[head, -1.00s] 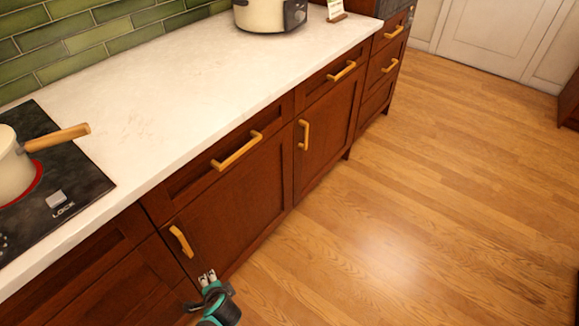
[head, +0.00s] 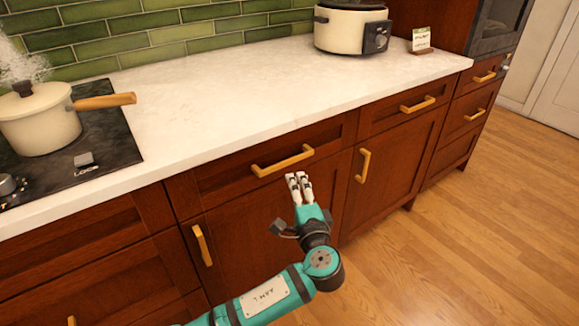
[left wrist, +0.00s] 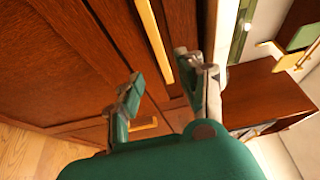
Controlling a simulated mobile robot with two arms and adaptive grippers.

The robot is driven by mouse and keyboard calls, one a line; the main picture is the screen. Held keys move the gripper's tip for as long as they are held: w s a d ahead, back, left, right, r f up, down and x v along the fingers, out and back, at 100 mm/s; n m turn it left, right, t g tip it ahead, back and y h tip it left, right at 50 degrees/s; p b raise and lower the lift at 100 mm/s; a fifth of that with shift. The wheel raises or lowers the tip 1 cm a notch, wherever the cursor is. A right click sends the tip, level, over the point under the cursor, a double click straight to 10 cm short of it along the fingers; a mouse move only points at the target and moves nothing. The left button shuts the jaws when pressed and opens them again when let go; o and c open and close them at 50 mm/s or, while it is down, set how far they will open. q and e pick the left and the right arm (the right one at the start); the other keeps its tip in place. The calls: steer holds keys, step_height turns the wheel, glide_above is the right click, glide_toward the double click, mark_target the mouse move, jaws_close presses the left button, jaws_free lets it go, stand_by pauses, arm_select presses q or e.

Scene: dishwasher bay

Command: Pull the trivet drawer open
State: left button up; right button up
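A wooden drawer front (head: 225,178) with a straight golden bar handle (head: 283,161) sits under the counter, closed. No label shows which drawer is the trivet drawer. My left gripper (head: 299,182) is just below and slightly right of this handle in the head view, fingers pointing up at it. In the left wrist view the two fingers (left wrist: 163,77) are apart and empty. A golden handle bar (left wrist: 154,42) shows between and beyond them; I cannot tell whether they touch it. My right gripper is not in view.
Another drawer handle (head: 417,104) is to the right, with cabinet door handles (head: 363,165) and (head: 202,245) below. The white countertop (head: 220,100) overhangs the drawers. A steaming pot (head: 40,122) is on the hob at left. The wooden floor (head: 470,240) at right is clear.

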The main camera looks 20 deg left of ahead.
mark_target(287, 164)
arm_select(q)
steer(key=x, duration=0.8)
steer(key=shift+b, duration=0.3)
steer(key=shift+w+a, duration=0.3)
steer(key=shift+w, duration=0.3)
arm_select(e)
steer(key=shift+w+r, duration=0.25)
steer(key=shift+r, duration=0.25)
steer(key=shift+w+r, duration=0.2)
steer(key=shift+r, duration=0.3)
arm_select(q)
steer(key=shift+c, duration=0.4)
jaws_close()
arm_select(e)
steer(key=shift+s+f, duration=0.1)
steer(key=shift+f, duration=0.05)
